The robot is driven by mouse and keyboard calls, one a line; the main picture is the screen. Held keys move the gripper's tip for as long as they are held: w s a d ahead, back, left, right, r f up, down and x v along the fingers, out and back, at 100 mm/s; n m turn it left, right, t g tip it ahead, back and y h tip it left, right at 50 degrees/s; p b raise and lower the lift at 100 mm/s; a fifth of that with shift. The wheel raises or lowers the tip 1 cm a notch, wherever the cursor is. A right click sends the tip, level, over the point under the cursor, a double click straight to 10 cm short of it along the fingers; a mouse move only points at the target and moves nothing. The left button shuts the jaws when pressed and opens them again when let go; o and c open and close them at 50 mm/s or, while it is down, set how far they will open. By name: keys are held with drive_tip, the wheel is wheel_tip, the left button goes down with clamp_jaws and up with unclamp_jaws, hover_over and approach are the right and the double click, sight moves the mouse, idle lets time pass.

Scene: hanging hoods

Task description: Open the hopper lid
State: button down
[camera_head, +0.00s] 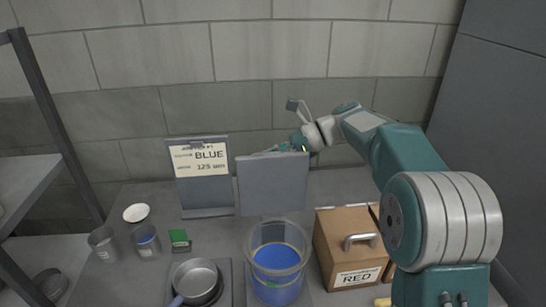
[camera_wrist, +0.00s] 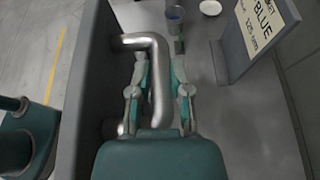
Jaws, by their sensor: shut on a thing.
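A flat grey panel (camera_head: 272,183), apparently the hopper lid, stands upright behind a clear container (camera_head: 278,268) holding blue contents. My gripper (camera_head: 292,147) reaches over to the panel's far side, where the panel hides part of it. In the wrist view the dark panel (camera_wrist: 88,75) carries a bent metal handle (camera_wrist: 157,85). My gripper (camera_wrist: 159,63) has one finger on each side of this handle and is shut on it. The handle's lower end is partly hidden by the gripper body.
A brown box (camera_head: 333,225) labelled RED with its own handle stands at right under my arm. A grey board (camera_head: 205,189) with a BLUE sign stands left of the panel. Cups, a white bowl (camera_head: 137,212) and a pan (camera_head: 196,280) occupy the left. A wall is behind.

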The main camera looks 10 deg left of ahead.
drive_tip(key=shift+w+a+f, duration=0.25)
drive_tip(key=shift+w+f, duration=0.15)
drive_tip(key=shift+w, duration=0.35)
drive_tip(key=shift+f, duration=0.15)
drive_tip(key=c, duration=0.6)
unclamp_jaws()
drive_tip(key=shift+f, duration=0.1)
